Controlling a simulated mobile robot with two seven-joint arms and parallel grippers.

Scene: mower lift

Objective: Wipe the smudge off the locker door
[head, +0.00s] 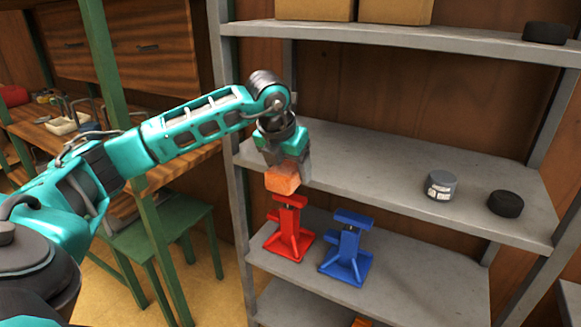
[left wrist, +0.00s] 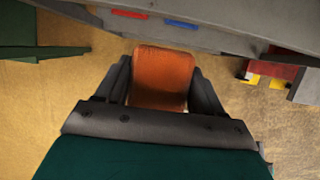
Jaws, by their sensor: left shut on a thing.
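My left gripper (head: 284,168) is shut on an orange sponge-like block (head: 283,181). It holds the block in the air in front of the grey shelf unit, above the red stand in the picture. In the left wrist view the block (left wrist: 161,78) sits between the two dark fingers of the left gripper (left wrist: 162,88). I see no locker door and no smudge in either view. My right gripper is not in view.
The grey shelf unit (head: 400,44) holds a red stand (head: 289,232), a blue stand (head: 348,250), a grey tin (head: 440,186) and black round things (head: 505,203). At left stand a wooden workbench (head: 60,135) and a green stool (head: 160,235).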

